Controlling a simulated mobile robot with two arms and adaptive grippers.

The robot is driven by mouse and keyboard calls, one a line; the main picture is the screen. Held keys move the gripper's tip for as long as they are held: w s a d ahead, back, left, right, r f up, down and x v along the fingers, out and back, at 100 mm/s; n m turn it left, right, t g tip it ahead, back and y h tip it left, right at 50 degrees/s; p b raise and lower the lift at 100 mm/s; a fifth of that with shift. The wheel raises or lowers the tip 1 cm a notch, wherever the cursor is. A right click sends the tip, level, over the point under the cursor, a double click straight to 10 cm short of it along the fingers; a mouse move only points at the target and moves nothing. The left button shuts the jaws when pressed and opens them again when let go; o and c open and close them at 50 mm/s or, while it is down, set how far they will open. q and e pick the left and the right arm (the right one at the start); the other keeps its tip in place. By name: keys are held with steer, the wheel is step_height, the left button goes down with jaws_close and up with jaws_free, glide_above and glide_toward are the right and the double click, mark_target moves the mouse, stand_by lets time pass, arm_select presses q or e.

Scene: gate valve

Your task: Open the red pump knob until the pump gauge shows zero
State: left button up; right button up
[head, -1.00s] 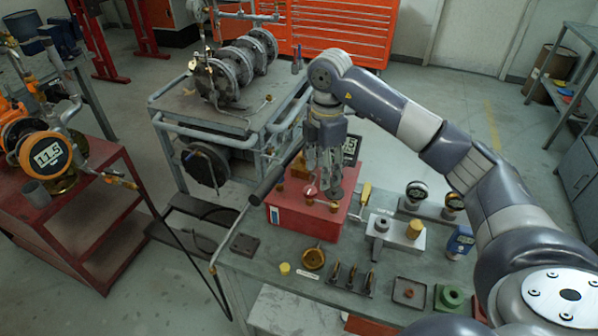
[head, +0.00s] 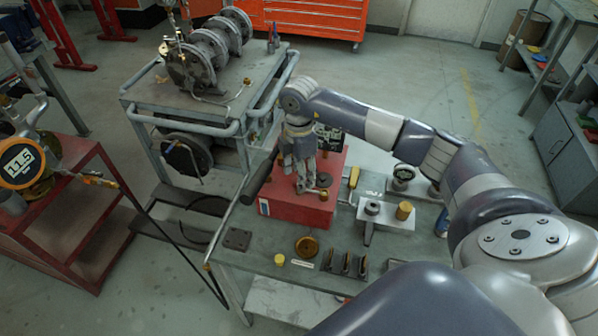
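The red pump box (head: 290,208) stands on the grey workbench. My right gripper (head: 306,188) points straight down over its top, with its fingertips at or just above the top fittings. I cannot tell whether the fingers are closed on a knob; the red knob itself is hidden behind them. A small brass fitting (head: 323,195) shows beside the fingertips. A dark display (head: 328,134) shows behind the gripper, partly covered, and its reading is not legible. A round gauge (head: 20,163) on the left red cart reads 11.5. My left gripper is out of view.
A black hose runs between the left red cart (head: 75,225) and the bench, with a thick dark handle (head: 262,174) left of the pump box. My arm link covers the lower right.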

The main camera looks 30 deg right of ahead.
steer(key=shift+f, duration=0.6)
steer(key=c, duration=1.1)
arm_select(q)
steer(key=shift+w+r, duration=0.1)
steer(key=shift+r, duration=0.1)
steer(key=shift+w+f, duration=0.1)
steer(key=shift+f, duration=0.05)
arm_select(e)
steer(key=shift+o, duration=0.2)
